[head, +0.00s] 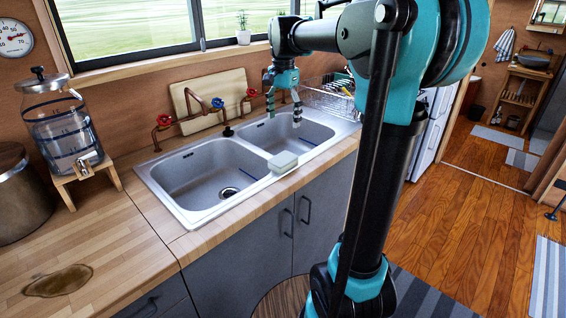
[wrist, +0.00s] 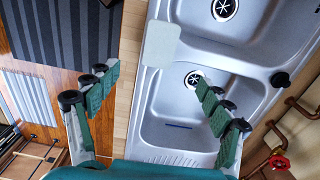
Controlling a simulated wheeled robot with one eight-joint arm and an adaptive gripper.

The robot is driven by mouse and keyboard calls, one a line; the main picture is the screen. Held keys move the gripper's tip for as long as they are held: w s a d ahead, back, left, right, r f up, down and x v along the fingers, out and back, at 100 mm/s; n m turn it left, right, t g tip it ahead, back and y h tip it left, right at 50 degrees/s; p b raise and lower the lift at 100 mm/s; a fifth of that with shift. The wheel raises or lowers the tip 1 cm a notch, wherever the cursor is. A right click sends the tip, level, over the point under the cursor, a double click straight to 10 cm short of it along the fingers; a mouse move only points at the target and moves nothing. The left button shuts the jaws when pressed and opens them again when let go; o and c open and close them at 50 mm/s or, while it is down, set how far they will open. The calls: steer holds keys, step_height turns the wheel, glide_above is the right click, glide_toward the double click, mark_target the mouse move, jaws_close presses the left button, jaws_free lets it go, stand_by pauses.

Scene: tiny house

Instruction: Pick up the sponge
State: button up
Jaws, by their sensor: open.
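The sponge (head: 284,162) is a pale grey-green block lying on the front rim of the double sink, by the divider between the two basins. In the wrist view the sponge (wrist: 160,44) is a pale rounded rectangle, above and clear of the fingertips in the picture. My gripper (head: 284,112) points down over the right basin, higher than the sponge and behind it. In the wrist view my gripper (wrist: 154,80) has its fingers wide apart with nothing between them. The sponge is fully visible in both views.
The sink (head: 205,180) has a red-handled tap (head: 163,120) and a blue-handled one (head: 217,103) behind it. A cutting board (head: 205,92) leans at the back wall. A dish rack (head: 328,98) stands right of the sink. A glass dispenser (head: 62,125) stands left.

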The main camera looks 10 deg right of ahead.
mark_target(283, 158)
step_height(283, 158, down, 15)
steer(key=shift+r, duration=0.15)
stand_by(0.4)
steer(key=c, duration=0.8)
